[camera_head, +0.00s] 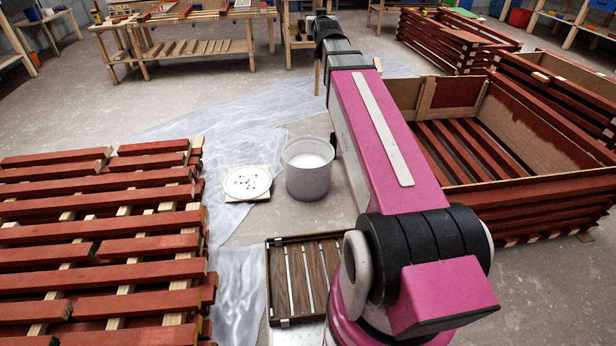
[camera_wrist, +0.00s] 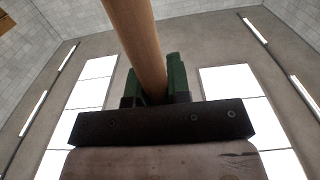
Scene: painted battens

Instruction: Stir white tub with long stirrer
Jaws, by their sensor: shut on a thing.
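The white tub (camera_head: 308,180) stands upright on the floor in the head view, just left of my arm. It is open at the top, with a pale white surface inside. In the wrist view my gripper (camera_wrist: 163,80) has its green fingers shut on a round wooden shaft, the long stirrer (camera_wrist: 132,30). The shaft runs up out of the top of the picture, so its far end is hidden. The wrist view looks toward the ceiling and shows no tub. I cannot clearly make out my gripper or the stirrer in the head view.
Red slatted battens (camera_head: 100,220) fill the left. A dark slatted tray (camera_head: 279,285) lies in front. A large red crate (camera_head: 460,185) stands right of my arm. Workbenches stand behind.

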